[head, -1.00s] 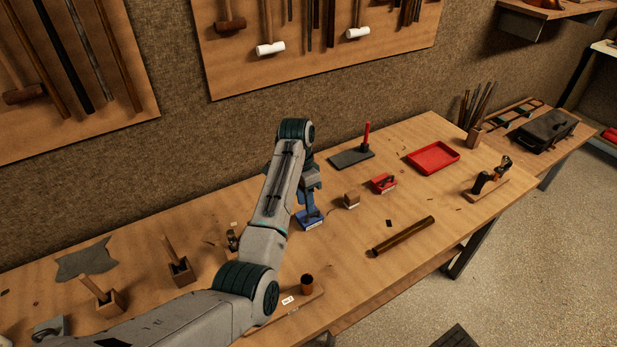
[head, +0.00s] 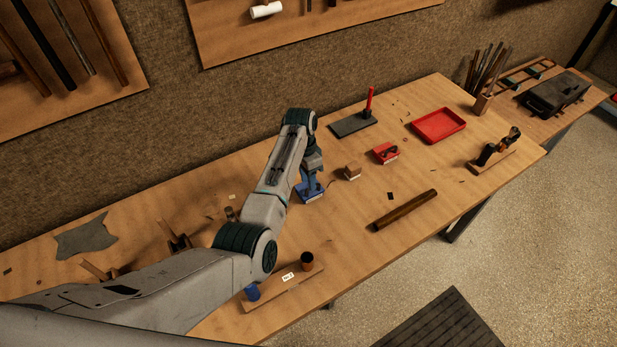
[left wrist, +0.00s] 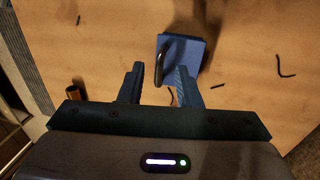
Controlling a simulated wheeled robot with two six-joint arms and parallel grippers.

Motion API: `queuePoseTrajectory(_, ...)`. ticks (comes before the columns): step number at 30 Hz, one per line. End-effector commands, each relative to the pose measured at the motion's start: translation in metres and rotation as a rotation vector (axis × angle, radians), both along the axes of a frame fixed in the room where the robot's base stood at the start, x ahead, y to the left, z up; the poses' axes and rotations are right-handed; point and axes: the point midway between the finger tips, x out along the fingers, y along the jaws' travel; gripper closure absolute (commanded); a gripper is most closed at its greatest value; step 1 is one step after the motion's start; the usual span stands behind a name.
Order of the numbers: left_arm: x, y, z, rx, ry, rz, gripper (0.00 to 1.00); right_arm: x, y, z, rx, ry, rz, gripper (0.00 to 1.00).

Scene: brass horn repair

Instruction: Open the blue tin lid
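The blue tin (head: 311,195) sits on the workbench just under my left gripper (head: 312,182). The left wrist view shows its blue lid (left wrist: 196,48) with a dark curved handle (left wrist: 165,60) standing on it. In that view my left gripper (left wrist: 160,70) is open, its two fingers apart. The handle lies ahead of the gap between the fingertips, and the right finger overlaps the tin's near edge in the picture. I cannot tell whether a finger touches the tin. The lid looks shut. In the head view the gripper partly hides the tin. My right gripper is not in view.
A small wooden block (head: 352,172) and a red tin (head: 386,152) stand right of the blue tin. A brown tube (head: 404,209) lies nearer the front edge. A red tray (head: 438,125) is further right. A wooden board (head: 285,288) with small cups lies at the front.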

Motion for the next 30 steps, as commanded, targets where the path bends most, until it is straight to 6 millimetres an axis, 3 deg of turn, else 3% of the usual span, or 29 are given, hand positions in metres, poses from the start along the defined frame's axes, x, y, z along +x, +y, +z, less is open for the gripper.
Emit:
queuePoseTrajectory(12,-0.0020,-0.0013,-0.0115,-0.001,-0.001,0.000,0.69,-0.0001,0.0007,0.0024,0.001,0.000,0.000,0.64)
queuePoseTrajectory(13,-0.0020,-0.0013,-0.0115,0.000,0.000,0.000,0.71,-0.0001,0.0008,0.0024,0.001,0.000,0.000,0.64)
queuePoseTrajectory(18,-0.0020,-0.0013,-0.0114,-0.001,-0.001,0.000,1.00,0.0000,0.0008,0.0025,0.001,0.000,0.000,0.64)
queuePoseTrajectory(30,0.0000,0.0000,-0.0107,-0.014,0.019,0.000,1.00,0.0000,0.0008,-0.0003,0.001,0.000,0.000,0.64)
